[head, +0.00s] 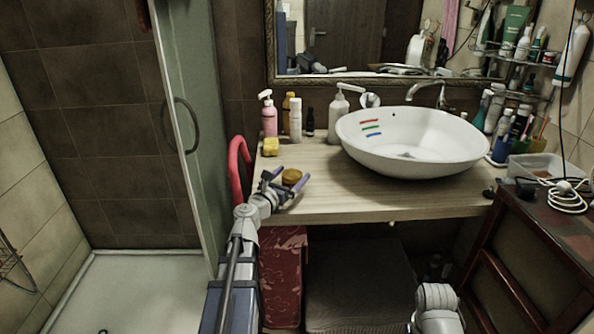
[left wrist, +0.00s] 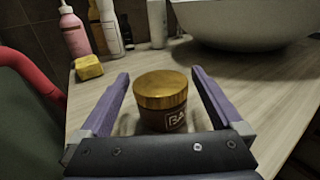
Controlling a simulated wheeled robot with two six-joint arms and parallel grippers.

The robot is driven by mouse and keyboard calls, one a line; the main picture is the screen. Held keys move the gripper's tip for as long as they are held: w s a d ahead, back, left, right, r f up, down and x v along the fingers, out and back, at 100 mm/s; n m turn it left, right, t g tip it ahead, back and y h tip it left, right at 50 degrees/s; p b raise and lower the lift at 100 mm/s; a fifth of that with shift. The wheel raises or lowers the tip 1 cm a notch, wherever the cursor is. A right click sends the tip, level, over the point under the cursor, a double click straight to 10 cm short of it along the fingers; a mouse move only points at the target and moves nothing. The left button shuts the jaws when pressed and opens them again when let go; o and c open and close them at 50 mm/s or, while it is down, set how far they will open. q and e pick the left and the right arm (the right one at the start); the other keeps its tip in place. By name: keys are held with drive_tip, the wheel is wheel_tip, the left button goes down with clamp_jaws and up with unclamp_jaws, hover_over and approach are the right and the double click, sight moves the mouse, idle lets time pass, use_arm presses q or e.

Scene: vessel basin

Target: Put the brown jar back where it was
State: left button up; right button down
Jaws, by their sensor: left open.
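The brown jar (head: 291,177) has a golden-brown lid and stands upright on the wooden counter, near its front left part. In the left wrist view the jar (left wrist: 160,98) shows a dark body with a white label. My left gripper (head: 284,183) is open, with its purple fingers on either side of the jar. In the left wrist view gaps show between the jar and both fingers of the left gripper (left wrist: 161,85). Part of my right arm shows at the bottom right of the head view, but its gripper does not show.
A white basin (head: 420,150) stands on the counter (head: 350,200) to the right. A yellow sponge (head: 271,147), a pink pump bottle (head: 269,115) and several other bottles stand behind the jar. A red curved thing (head: 236,165) is at the counter's left edge. Bare counter lies between jar and basin.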

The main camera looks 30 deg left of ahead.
use_arm(q)
drive_tip(key=s, duration=0.7)
drive_tip(key=shift+s, duration=0.3)
use_arm(e)
drive_tip(key=shift+s, duration=0.1)
idle(1.1)
